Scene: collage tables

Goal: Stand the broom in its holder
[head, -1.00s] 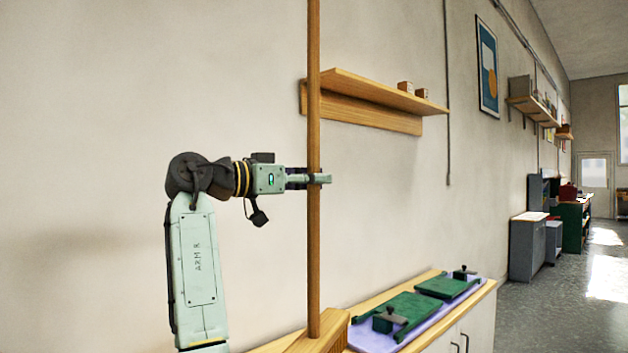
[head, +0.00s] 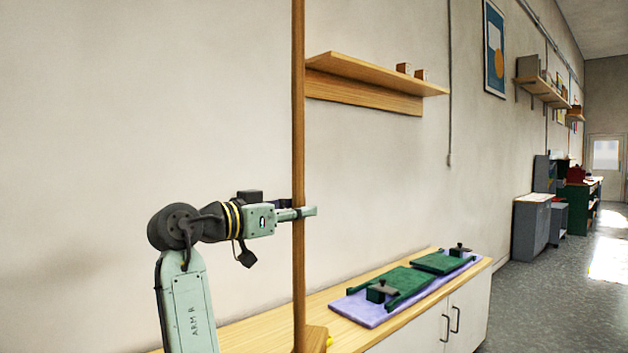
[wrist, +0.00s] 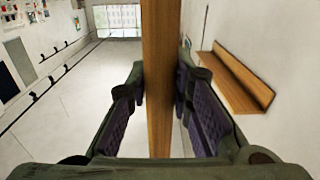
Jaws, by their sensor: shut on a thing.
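The broom's long wooden handle (head: 298,120) stands nearly upright in the head view, its top cut off by the frame. My gripper (head: 303,212) is shut on the handle partway up. In the wrist view the handle (wrist: 158,60) runs between the two fingers. At the handle's foot, at the lower edge of the head view, is a wooden block with a bit of yellow (head: 316,338), probably the broom's head; most of it is cut off. I cannot make out the holder in either view.
A long low cabinet (head: 350,335) runs along the wall behind the broom. A purple mat (head: 367,312) with green boards lies on it. A wooden wall shelf (head: 375,75) juts out right of the handle. Open floor (head: 540,310) lies to the right.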

